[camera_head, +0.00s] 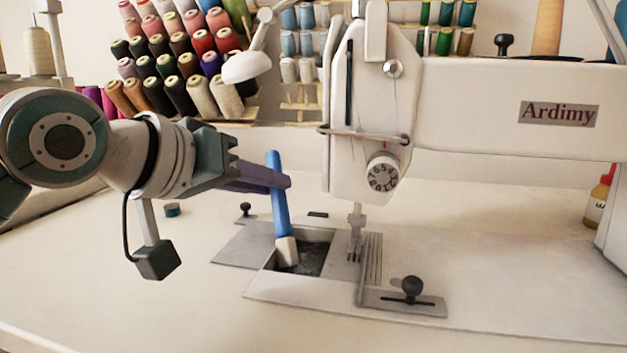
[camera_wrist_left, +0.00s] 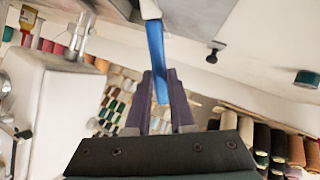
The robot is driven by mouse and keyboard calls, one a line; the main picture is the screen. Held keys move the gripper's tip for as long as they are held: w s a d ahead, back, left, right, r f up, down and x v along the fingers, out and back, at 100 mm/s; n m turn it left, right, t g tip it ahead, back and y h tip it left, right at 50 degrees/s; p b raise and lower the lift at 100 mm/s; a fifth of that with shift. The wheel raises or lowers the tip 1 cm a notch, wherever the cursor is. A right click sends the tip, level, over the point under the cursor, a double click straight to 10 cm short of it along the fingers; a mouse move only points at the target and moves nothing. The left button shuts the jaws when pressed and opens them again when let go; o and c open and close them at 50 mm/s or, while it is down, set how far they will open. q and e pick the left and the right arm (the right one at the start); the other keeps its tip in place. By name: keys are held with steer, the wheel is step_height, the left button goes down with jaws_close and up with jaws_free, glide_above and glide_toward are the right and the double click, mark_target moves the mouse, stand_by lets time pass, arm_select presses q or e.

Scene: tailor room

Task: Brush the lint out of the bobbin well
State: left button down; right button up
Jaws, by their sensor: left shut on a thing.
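My left gripper (camera_head: 277,180) is shut on a brush with a blue handle (camera_head: 278,210). The brush stands nearly upright, its pale head (camera_head: 287,250) down in the left part of the bobbin well (camera_head: 313,256). The well is a dark rectangular opening in the sewing machine bed; grey lint seems to lie inside, but its extent is hard to tell. In the left wrist view the purple fingers (camera_wrist_left: 163,88) close around the blue handle (camera_wrist_left: 156,50). My right gripper is not in view.
The machine head with needle and presser foot (camera_head: 355,232) stands just right of the well. A slide plate (camera_head: 243,248) lies left of it. A black knob (camera_head: 412,286) rises at front right. A white lamp (camera_head: 246,67) and thread racks stand behind. The table at left front is clear.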

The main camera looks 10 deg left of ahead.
arm_select(q)
steer(key=shift+w+f, duration=0.2)
steer(key=shift+w, duration=1.4)
steer(key=shift+s+r+p, duration=0.1)
steer(key=shift+s+p, duration=0.3)
steer(key=shift+s+a+p, duration=0.15)
steer(key=shift+s+p, duration=1.25)
steer(key=shift+p, duration=0.05)
steer(key=shift+s, duration=0.25)
steer(key=shift+w+f, duration=0.15)
steer(key=shift+f, duration=0.05)
